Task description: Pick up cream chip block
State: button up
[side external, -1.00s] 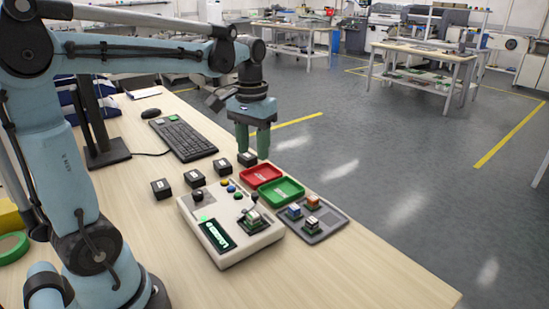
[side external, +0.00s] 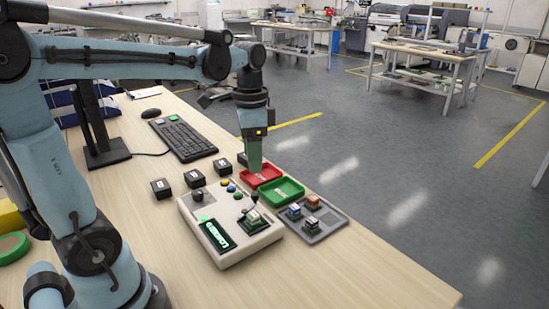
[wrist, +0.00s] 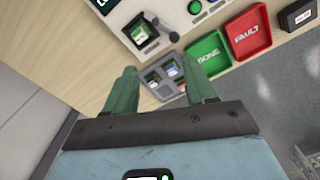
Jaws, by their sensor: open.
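The chip blocks are small. A pale-topped block (side external: 254,216) sits in the socket of the cream tester (side external: 222,258); it also shows in the wrist view (wrist: 145,32). A grey tray (side external: 324,235) at the right holds a blue-topped block (side external: 294,210), an orange-topped block (side external: 313,201) and a brownish-topped block (side external: 311,224). I cannot tell for sure which block is cream.
Several black boxes (side external: 161,188) stand behind the tester, one partly hidden by my gripper. A joystick rises beside the socket. The keyboard (side external: 184,139) is farther back.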

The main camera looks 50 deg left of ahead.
aim_at(253, 214)
jog(key=shift+s+d+f+m, duration=0.4)
jog(key=shift+d+f+m, duration=0.1)
jog(key=shift+f+m, duration=1.65)
jog(key=shift+s+d+f+m, duration=0.45)
jog(key=shift+f+m, duration=1.65)
jog(key=shift+f, duration=0.1)
jog(key=shift+s+d+f+m, duration=0.4)
jog(key=shift+d+f+m, duration=0.1)
jog(key=shift+f+m, duration=1.65)
jog(key=shift+c, duration=0.4)
grip_shut()
